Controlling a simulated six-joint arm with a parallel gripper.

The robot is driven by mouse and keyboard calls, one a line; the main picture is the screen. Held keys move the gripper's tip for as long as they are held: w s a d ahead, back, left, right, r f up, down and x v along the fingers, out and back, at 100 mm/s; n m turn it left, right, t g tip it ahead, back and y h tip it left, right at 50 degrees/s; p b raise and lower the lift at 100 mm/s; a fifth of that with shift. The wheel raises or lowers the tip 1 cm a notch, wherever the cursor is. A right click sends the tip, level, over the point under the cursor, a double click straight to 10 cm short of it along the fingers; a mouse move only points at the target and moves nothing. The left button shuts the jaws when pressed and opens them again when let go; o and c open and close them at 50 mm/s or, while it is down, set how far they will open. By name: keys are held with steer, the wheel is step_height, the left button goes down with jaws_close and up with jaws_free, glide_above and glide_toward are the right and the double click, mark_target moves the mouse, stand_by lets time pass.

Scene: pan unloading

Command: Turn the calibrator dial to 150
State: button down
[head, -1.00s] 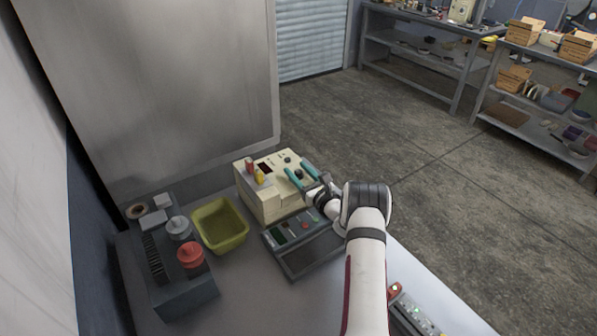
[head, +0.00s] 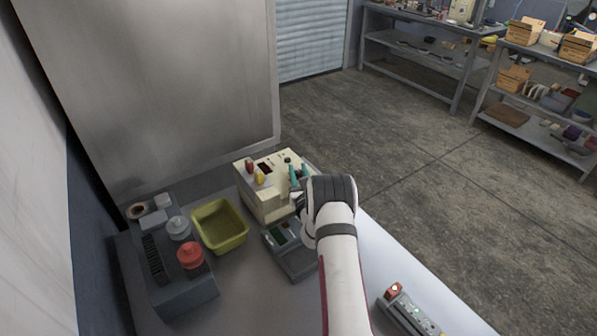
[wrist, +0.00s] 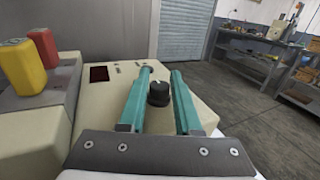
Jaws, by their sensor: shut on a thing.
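The calibrator is a cream box (head: 262,206) with a sloped top, at the back of the bench in the head view; its top also fills the middle of the wrist view (wrist: 97,115). Its black dial (wrist: 158,93) has a small pale mark on top and sits between my two teal fingers in the wrist view. My gripper (wrist: 162,71) is shut on the dial, with the fingertips reaching past it. In the head view my gripper (head: 298,167) is over the right side of the calibrator. The dark display (wrist: 99,73) shows no readable number.
A red plug (wrist: 43,47) and a yellow plug (wrist: 20,66) stand on the calibrator's left side. A yellow-green bin (head: 220,241) and a grey rack (head: 183,298) are left of it. A dark panel (head: 296,262) lies in front, partly behind my arm.

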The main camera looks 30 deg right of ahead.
steer(key=c, duration=0.6)
jaws_free()
steer(key=v, duration=1.5)
steer(key=shift+s+a, duration=0.1)
steer(key=shift+s, duration=0.3)
